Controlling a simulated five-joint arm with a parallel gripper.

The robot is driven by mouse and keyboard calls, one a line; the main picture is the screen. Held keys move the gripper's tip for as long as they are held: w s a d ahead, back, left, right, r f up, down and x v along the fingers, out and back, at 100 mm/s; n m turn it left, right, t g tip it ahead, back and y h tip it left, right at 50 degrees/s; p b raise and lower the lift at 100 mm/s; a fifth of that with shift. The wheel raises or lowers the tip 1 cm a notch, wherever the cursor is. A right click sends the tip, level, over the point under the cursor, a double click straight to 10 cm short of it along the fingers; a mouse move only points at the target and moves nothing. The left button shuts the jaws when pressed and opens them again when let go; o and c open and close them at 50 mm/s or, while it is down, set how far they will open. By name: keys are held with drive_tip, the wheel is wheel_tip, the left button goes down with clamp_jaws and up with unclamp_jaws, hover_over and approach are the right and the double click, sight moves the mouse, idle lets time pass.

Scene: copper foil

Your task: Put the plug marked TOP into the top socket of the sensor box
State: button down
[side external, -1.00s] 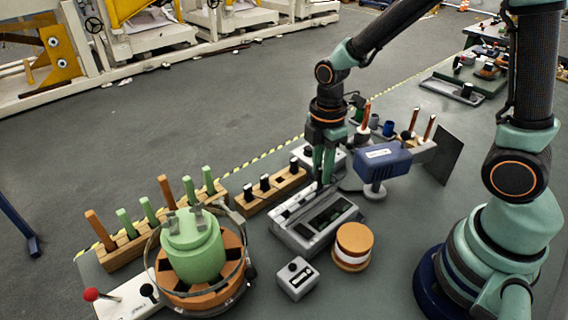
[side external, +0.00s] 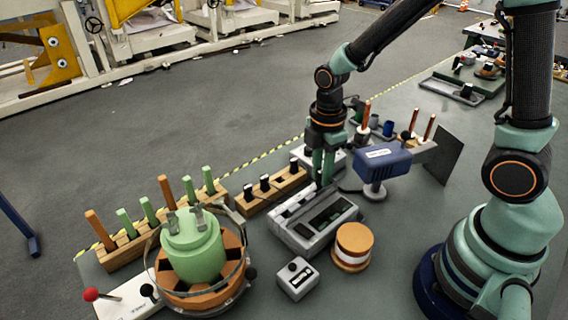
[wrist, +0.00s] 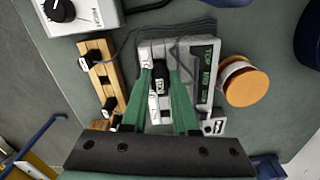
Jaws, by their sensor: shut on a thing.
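The sensor box (side external: 328,237) is a grey case with dark recesses, standing in the middle of the bench. In the wrist view it (wrist: 207,72) lies under my gripper, with a dark strip lettered TOP and MID along its right side. My gripper (side external: 321,182) points down over the back left part of the box. In the wrist view its green fingers (wrist: 161,72) are shut on a small pale plug (wrist: 160,86) with a black end and the letters TOP. The fingers hide part of the plug and of the box below. I cannot tell whether the plug touches a socket.
A wooden rack (side external: 279,197) with several black plugs stands left of the box. An orange and white spool (side external: 353,245) and a small grey switch box (side external: 297,279) stand in front. A blue unit on a stand (side external: 382,163) is close to the right of my gripper.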

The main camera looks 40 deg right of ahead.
drive_tip(key=shift+f, duration=0.6)
drive_tip(key=shift+f, duration=0.25)
drive_tip(key=c, duration=0.6)
unclamp_jaws()
drive_tip(key=shift+s, duration=0.1)
drive_tip(key=shift+s+f, duration=0.1)
drive_tip(key=shift+f, duration=0.05)
drive_tip(key=shift+r, duration=1.1)
drive_tip(key=shift+w+r, duration=0.2)
drive_tip(key=shift+r, duration=3.35)
